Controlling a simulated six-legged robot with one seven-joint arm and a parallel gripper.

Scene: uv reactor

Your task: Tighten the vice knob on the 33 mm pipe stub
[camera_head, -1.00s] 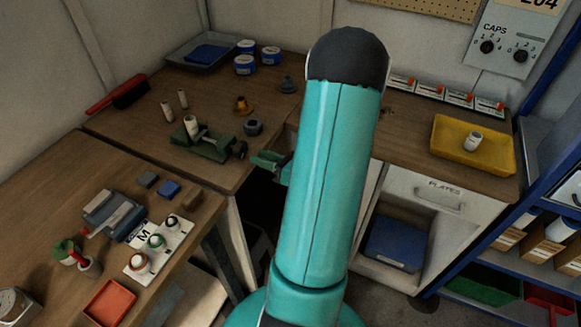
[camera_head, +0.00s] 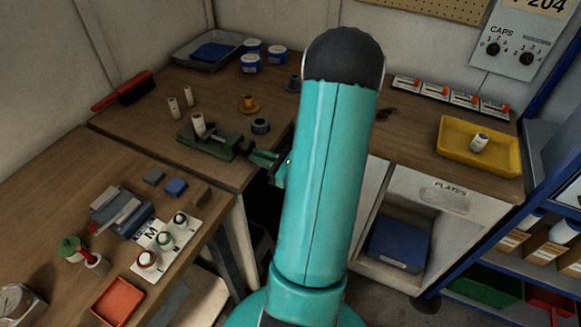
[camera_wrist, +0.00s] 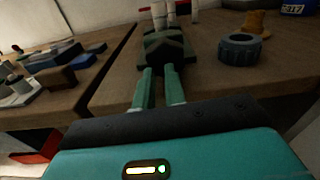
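The green vice (camera_head: 200,145) stands on the back workbench. A white pipe stub (camera_head: 198,124) stands upright at it; I cannot read the stub's size. My gripper (camera_head: 254,154) reaches toward the vice's right end from the right. In the wrist view, the two teal fingers of my gripper (camera_wrist: 161,72) are apart, with a gap between them, and their tips are close to the near end of the vice (camera_wrist: 167,48). The vice knob is not clearly visible; it appears hidden by or between the fingertips, and I cannot tell whether they touch it.
Two more white stubs (camera_head: 181,101) stand behind the vice. A dark grey ring (camera_head: 261,126) lies close to its right, also in the wrist view (camera_wrist: 241,49), with an orange-brown flanged piece (camera_head: 248,105) behind. Blue-labelled tubs (camera_head: 251,62) stand at the back. Bare bench lies left of the vice.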

